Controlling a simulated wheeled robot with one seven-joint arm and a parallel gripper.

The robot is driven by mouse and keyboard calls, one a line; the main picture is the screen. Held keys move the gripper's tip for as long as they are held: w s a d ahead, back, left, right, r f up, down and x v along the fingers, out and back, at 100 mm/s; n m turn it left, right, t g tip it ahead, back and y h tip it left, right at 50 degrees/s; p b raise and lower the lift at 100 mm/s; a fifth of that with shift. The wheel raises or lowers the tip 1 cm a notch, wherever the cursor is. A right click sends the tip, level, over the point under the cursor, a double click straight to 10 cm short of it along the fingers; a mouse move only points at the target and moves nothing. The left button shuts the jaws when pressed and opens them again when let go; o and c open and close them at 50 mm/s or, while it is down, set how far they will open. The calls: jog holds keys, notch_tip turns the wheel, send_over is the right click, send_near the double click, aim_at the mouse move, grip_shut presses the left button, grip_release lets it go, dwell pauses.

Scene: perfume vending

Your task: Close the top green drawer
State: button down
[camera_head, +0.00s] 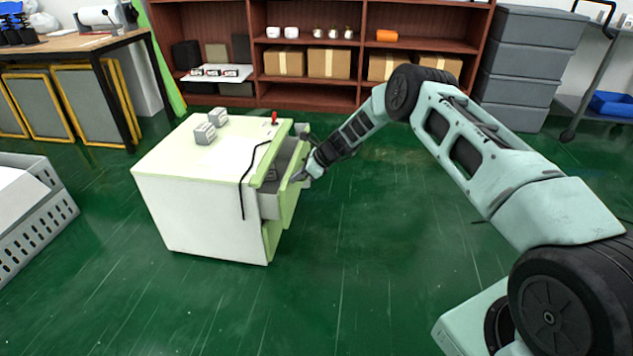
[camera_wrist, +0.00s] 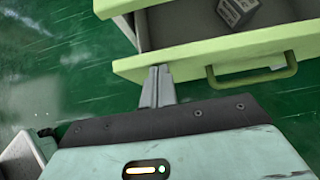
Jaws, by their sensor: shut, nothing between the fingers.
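The white cabinet (camera_head: 195,205) with green drawer fronts stands on the floor in the head view. Its upper drawer (camera_head: 292,190) is pulled out, with its grey inside showing. In the wrist view the green drawer front (camera_wrist: 220,55) crosses the top, with a green handle (camera_wrist: 255,77) on its outer face. A small grey box (camera_wrist: 236,12) lies inside the drawer. My gripper (camera_head: 303,174) is at the outer side of the drawer front. Its fingers (camera_wrist: 158,75) are together and empty, with tips at the front's edge, left of the handle. I cannot tell whether they touch it.
Small grey boxes (camera_head: 205,133), a red item (camera_head: 274,118) and a black cable (camera_head: 242,190) are on the cabinet, the cable hanging over its side. A grey crate (camera_head: 40,225) stands at left. Shelves (camera_head: 310,95) stand behind. The green floor in front is clear.

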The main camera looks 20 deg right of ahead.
aim_at(287, 178)
jog(key=shift+w+a+b, duration=0.2)
jog(key=shift+w+a, duration=0.35)
jog(key=shift+a, duration=0.25)
jog(key=shift+w+a+b, duration=0.2)
jog(key=shift+w+a, duration=0.3)
jog(key=shift+a, duration=0.25)
